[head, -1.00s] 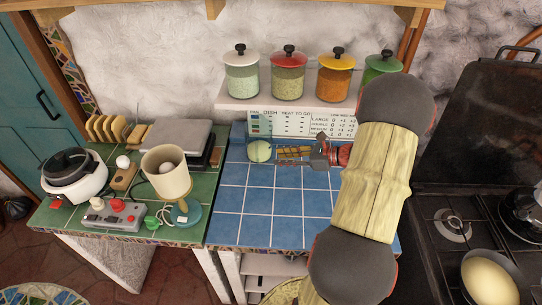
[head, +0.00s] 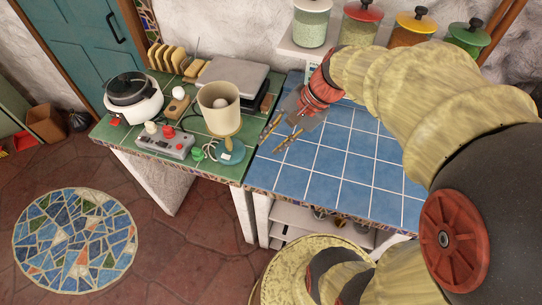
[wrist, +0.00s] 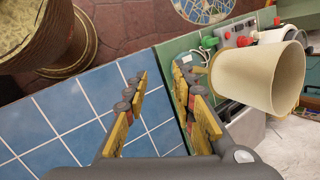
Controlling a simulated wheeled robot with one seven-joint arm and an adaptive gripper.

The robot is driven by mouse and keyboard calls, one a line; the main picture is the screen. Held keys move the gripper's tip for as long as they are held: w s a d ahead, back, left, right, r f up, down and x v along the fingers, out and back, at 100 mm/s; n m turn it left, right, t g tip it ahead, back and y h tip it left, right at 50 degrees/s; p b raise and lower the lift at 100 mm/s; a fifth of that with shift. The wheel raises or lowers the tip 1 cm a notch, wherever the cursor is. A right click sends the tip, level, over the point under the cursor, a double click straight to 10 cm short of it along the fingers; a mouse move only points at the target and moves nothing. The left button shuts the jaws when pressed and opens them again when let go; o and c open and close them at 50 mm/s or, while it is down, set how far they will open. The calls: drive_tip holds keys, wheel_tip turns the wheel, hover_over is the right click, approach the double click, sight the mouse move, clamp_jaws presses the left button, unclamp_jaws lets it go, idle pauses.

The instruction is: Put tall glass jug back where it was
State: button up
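I cannot make out a tall glass jug in either current view. My gripper (head: 277,135) is over the left part of the blue-tiled counter (head: 345,160), near its border with the green-tiled counter. In the wrist view my gripper (wrist: 166,95) has its two yellow-padded fingers apart, with nothing between them. Blue tiles and the counter edge show behind them.
A cream-shaded lamp (head: 218,99) stands on the green counter (head: 112,131), close left of my gripper. Near it are a control box (head: 165,143), a white cooker (head: 134,97) and a scale (head: 233,76). Lidded jars (head: 362,24) line the shelf. Much of the blue counter is clear.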

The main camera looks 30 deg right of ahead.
drive_tip(key=s+a+r+n+t+h, duration=0.2)
drive_tip(key=s+a+r+n+h, duration=0.2)
drive_tip(key=n, duration=0.8)
drive_tip(key=s+a+r, duration=0.2)
drive_tip(key=s, duration=0.2)
drive_tip(key=shift+s+r+n+h, duration=0.25)
drive_tip(key=shift+r+n+h, duration=0.05)
drive_tip(key=shift+r+h, duration=0.1)
drive_tip(key=shift+d, duration=0.1)
